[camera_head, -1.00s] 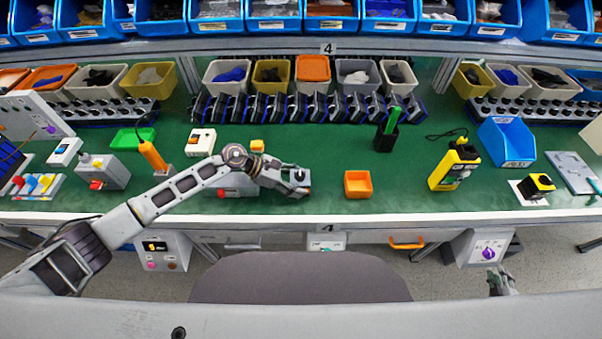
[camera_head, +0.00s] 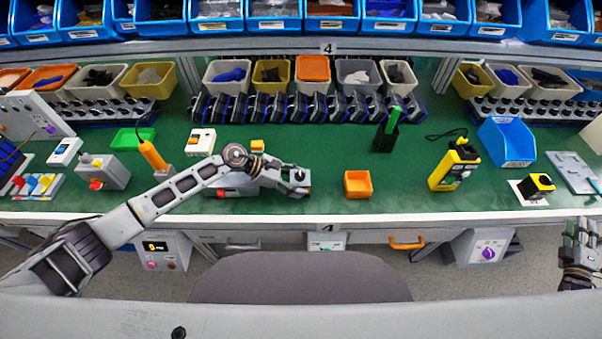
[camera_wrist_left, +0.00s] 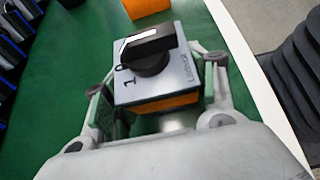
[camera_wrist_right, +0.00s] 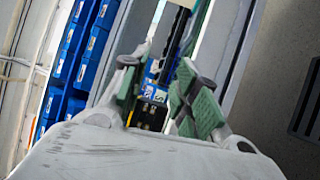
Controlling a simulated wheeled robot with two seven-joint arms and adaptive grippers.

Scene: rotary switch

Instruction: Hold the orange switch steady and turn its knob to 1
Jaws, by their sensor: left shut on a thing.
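The orange switch (camera_wrist_left: 165,103) has an orange base, a grey top plate and a black knob (camera_wrist_left: 152,50) with a white line. The marks 0 and 1 show on the left side of the plate in the left wrist view; the knob's left end lies nearer the 0. My left gripper (camera_head: 300,184) is shut on the switch's sides, one finger on each side, over the green table near its front edge. In the head view the gripper mostly hides the switch. My right gripper (camera_head: 580,245) is open and empty at the right, in front of the table edge.
An orange bin (camera_head: 358,184) stands just right of my left gripper. A yellow-black device (camera_head: 455,165), a small yellow-black box (camera_head: 537,186) and a blue bin (camera_head: 507,142) stand at the right. The green table (camera_head: 400,195) is clear between the orange bin and the yellow-black device.

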